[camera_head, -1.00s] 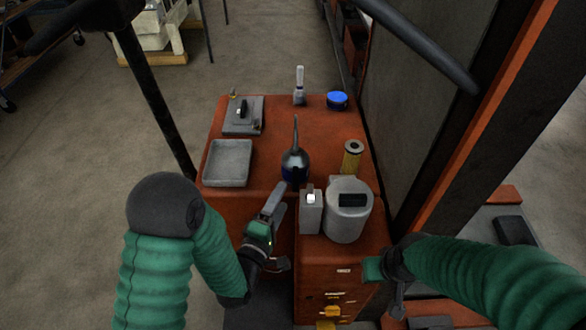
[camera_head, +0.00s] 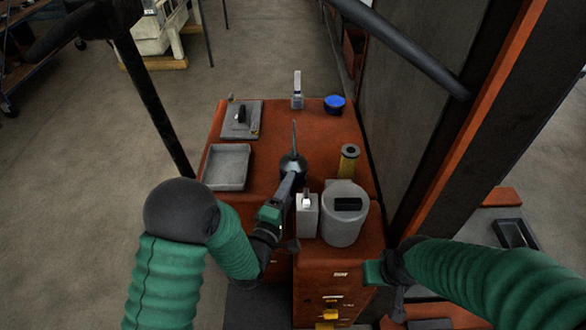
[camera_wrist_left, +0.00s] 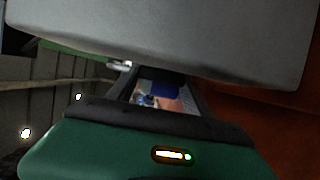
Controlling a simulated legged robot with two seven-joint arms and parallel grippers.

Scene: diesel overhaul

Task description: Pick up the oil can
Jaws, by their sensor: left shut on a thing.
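The oil can (camera_head: 293,166) is dark with a rounded body and a thin upright spout. It stands upright near the middle of the red cabinet top in the head view. My left gripper (camera_head: 287,186) reaches it from the near side and is shut on it. The gripper hides the lower part of the can, so I cannot tell whether it touches the surface. In the left wrist view, a small dark blue patch (camera_wrist_left: 160,89) shows beyond the gripper. My right gripper (camera_head: 398,302) hangs by the cabinet's right side, apart from the can; its fingers are unclear.
A grey canister (camera_head: 342,226) and a smaller grey box (camera_head: 307,222) stand close right of my left gripper. A yellow filter (camera_head: 348,164) is right of the can. A grey tray (camera_head: 228,184) lies left; a blue-lidded tin (camera_head: 334,104) is farther back. A dark post rises at right.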

